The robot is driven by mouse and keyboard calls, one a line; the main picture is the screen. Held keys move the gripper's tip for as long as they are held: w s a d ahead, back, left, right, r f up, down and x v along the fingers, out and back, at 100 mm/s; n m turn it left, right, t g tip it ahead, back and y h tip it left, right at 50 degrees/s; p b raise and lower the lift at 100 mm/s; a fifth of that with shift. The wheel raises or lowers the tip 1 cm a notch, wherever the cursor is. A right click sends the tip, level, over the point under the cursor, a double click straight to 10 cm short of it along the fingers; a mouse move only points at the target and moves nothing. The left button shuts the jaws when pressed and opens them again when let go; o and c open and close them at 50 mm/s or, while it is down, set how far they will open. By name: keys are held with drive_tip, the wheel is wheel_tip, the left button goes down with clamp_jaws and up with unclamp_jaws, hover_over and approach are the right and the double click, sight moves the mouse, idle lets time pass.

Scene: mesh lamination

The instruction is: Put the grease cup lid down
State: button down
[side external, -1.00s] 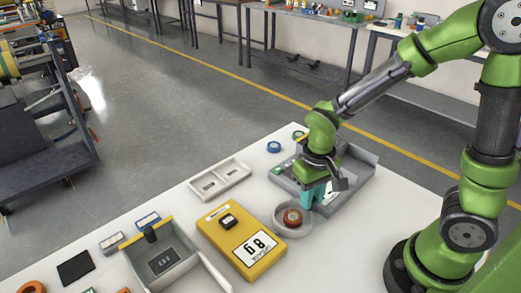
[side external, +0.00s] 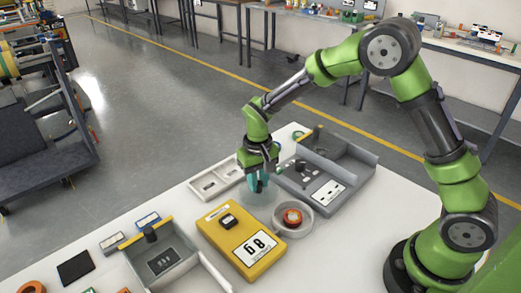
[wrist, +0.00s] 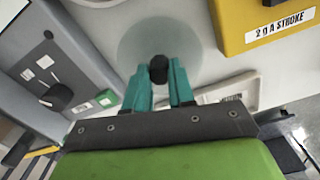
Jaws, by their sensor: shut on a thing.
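The grease cup lid is a clear, pale disc with a black knob; in the wrist view the lid (wrist: 150,38) lies beyond my fingertips. My gripper (wrist: 160,80) has its teal fingers shut on the black knob (wrist: 158,68). In the side view my gripper (side external: 258,184) points down between the white tray and the grease cup, and the lid (side external: 257,198) shows faintly under it. I cannot tell whether the lid touches the table.
A yellow scale (side external: 225,240) stands in front of the lid; it also shows in the wrist view (wrist: 262,22). A white two-part tray (side external: 208,187) is behind left. A grey tray (side external: 350,182) is behind right. A grey box (side external: 175,272) stands at the front left.

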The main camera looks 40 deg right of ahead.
drive_tip(key=shift+f, duration=0.6)
drive_tip(key=shift+f, duration=0.1)
drive_tip(key=c, duration=1)
unclamp_jaws()
drive_tip(key=shift+o, duration=0.2)
wheel_tip(320, 180, up, 12)
drive_tip(key=s+d+r+t+y, duration=0.1)
drive_tip(key=s+d+r+t, duration=0.15)
drive_tip(key=s+r, duration=0.6)
drive_tip(key=s+d+r+m+t+y, duration=0.1)
drive_tip(key=s+t, duration=0.3)
drive_tip(key=s, duration=0.7)
drive_tip(key=shift+s+d+r+t, duration=0.3)
drive_tip(key=shift+r+t, duration=0.05)
drive_tip(key=shift+r, duration=0.25)
